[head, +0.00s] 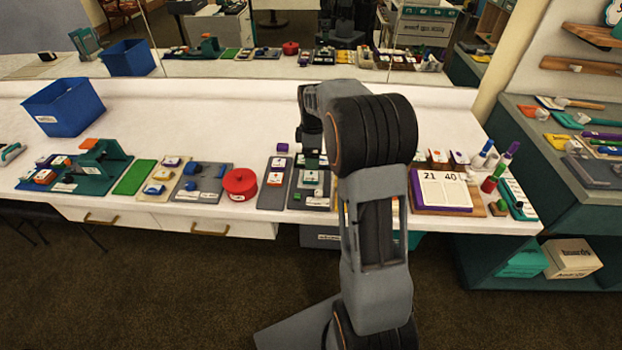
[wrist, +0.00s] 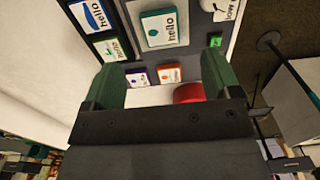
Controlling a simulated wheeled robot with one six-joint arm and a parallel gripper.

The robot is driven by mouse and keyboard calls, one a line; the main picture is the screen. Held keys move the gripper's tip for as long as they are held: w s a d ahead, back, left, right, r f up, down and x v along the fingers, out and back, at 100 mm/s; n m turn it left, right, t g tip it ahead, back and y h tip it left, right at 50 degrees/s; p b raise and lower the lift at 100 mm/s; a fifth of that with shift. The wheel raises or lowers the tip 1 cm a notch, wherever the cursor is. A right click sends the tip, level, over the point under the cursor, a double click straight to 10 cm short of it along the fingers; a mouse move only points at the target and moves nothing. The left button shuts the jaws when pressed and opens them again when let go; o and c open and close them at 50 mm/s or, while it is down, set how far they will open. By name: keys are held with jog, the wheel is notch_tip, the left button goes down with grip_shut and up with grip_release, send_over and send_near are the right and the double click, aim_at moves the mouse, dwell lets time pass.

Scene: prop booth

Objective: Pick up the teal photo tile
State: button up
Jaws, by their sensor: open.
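In the head view a pale tile with a teal mark (head: 311,177) on a grey board appears to be the same one. My gripper (wrist: 161,68) is open and empty, its two green fingers apart, with the tile beyond the fingertips. In the head view my arm hides part of the counter, and the fingertips cannot be made out clearly.
Near the tile are a blue-framed tile (wrist: 92,15), a green one (wrist: 110,48), a purple one (wrist: 138,78) and an orange one (wrist: 168,72). A blue bin (head: 65,107) is far left.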

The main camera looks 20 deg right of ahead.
aim_at(313, 176)
jog(key=shift+f, duration=4.3)
jog(key=c, duration=1)
